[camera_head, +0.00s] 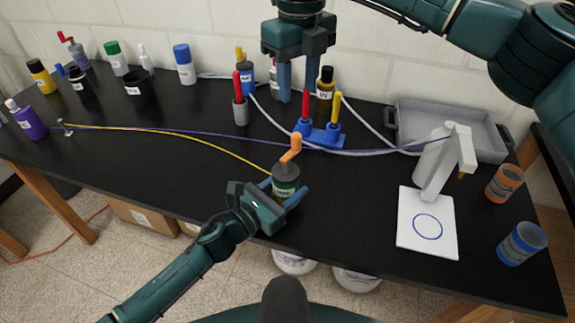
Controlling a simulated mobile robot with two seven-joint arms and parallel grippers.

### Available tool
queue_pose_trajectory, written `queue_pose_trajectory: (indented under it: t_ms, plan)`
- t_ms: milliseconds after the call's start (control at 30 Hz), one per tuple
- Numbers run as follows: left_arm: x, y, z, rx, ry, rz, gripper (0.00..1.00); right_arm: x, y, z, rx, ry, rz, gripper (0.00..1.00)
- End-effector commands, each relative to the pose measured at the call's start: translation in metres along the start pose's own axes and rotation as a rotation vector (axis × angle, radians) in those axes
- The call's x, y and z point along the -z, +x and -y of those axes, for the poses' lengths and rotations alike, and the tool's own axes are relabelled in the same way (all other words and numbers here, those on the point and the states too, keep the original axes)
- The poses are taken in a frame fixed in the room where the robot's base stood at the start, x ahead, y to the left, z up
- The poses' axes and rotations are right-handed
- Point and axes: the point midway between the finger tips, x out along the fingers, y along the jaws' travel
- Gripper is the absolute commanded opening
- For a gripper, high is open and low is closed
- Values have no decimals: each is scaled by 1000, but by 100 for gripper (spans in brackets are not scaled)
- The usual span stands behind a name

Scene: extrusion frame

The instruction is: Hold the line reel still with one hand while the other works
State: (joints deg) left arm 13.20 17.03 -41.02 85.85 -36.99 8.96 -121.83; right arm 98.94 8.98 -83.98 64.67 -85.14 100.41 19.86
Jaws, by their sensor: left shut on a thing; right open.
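The line reel (286,173) looks like a short dark cylinder with a pale label and an orange crank-like piece on top. It stands upright near the front edge of the black table. My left gripper (284,191) is shut around its lower body from the front. A yellow line (215,146) runs from the reel to a small metal post (66,128) at the left. My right gripper (296,98) is open and points down over the back of the table, behind the reel, above a blue holder (318,135) with red and yellow upright pieces.
A purple line (210,134) stretches across the table to a white stand (437,160) at the right. A grey tray (487,128), a white card with a circle (412,238) and two cups (506,183) are at right. Several bottles line the back left. The left front of the table is clear.

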Motion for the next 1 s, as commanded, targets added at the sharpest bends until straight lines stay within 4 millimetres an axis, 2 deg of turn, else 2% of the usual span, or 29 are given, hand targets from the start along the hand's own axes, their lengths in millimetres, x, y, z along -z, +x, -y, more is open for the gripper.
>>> queue_pose_trajectory:
  t_ms: [433, 800, 1000]
  plan:
    - [0, 0, 0, 0, 0, 0, 26, 0, 0, 0, -1, 36, 0, 40]
    - [0, 0, 0, 0, 0, 0, 26, -2, 0, 0, -2, 469, -1, 40]
    - [0, 0, 0, 0, 0, 0, 26, -2, 14, 1, 0, 528, -3, 40]
